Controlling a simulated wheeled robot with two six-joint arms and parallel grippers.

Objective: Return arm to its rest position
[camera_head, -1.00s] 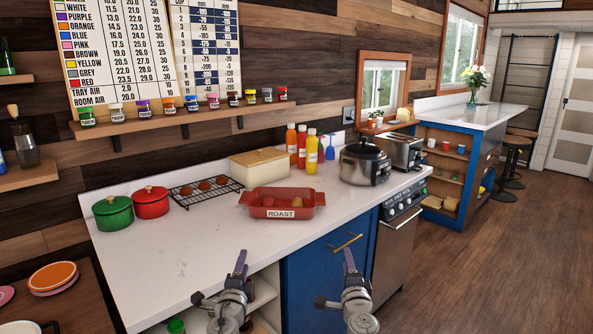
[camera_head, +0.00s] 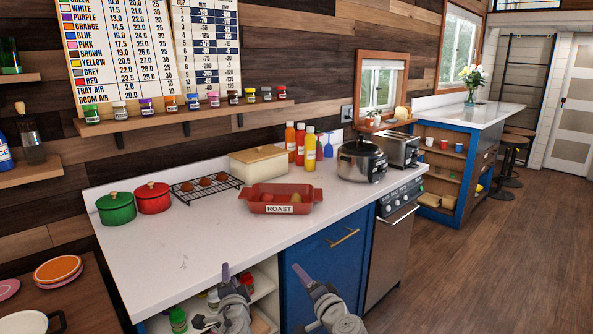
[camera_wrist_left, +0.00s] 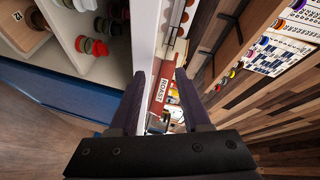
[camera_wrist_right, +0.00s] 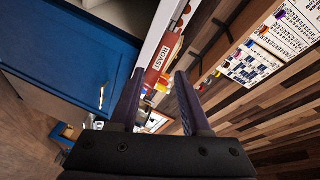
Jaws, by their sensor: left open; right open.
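My left gripper (camera_head: 225,271) is in front of the white counter's front edge, over the open shelf side. It is open and empty; its two fingers (camera_wrist_left: 158,88) stand apart in the left wrist view. My right gripper (camera_head: 300,272) is in front of the blue cabinet door, lower than the counter top. It is open and empty; its fingers (camera_wrist_right: 160,90) are apart in the right wrist view. Neither gripper touches anything that I can see.
The white counter (camera_head: 200,251) holds a red roast dish (camera_head: 255,207), green pot (camera_head: 115,208), red pot (camera_head: 152,198), bottles and a cooker (camera_head: 361,161). Below are open shelves (camera_head: 262,283) and the blue door (camera_head: 325,262). Floor (camera_head: 450,270) is free at right.

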